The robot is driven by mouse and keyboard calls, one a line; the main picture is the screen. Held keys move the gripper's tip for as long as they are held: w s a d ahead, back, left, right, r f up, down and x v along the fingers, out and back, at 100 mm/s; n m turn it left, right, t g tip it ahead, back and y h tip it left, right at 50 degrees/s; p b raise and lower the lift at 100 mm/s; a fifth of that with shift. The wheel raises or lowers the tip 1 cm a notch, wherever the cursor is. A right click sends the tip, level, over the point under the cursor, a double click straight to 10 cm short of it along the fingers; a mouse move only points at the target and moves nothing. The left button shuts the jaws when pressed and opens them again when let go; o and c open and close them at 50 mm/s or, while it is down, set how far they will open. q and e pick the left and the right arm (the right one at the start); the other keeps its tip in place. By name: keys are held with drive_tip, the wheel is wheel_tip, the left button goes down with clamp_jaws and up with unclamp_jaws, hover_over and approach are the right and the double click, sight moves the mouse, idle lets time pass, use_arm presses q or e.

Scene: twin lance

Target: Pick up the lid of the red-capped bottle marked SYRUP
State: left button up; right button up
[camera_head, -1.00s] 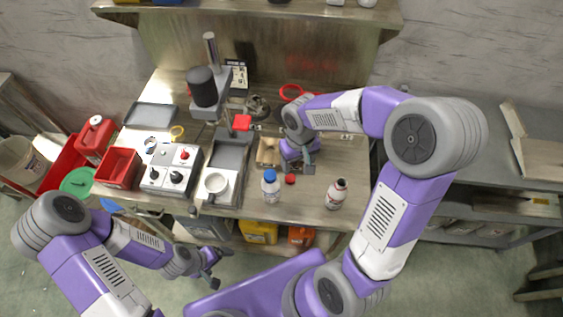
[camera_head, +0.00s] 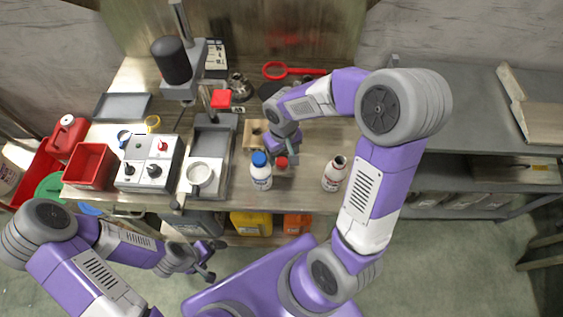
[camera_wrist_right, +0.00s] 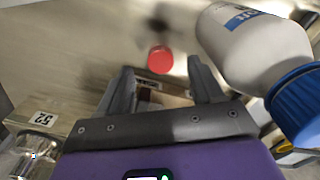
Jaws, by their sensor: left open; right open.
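The red lid (camera_head: 282,162) lies on the bench, apart from any bottle; the right wrist view shows it as a red disc (camera_wrist_right: 160,58) ahead of the fingertips. My right gripper (camera_head: 286,157) is open beside the lid, and in the wrist view its fingers (camera_wrist_right: 159,70) stand on either side of the lid's line, with nothing held. A white bottle with a dark open mouth and red label (camera_head: 334,175) stands upright to the right; its lettering is too small to read. My left gripper (camera_head: 214,260) is open and empty, low in front of the bench.
A white blue-capped bottle (camera_head: 260,176) stands just left of the lid, close to my right gripper; it fills the wrist view's right side (camera_wrist_right: 255,48). A wooden block (camera_head: 254,132) lies behind.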

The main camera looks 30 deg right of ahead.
sight(282, 162)
wheel_tip(282, 162, down, 4)
drive_tip(key=shift+w+f+b, duration=0.1)
drive_tip(key=shift+w+b, duration=0.05)
drive_tip(key=shift+b, duration=0.35)
drive_tip(key=c, duration=1.1)
drive_tip(key=shift+c, duration=0.4)
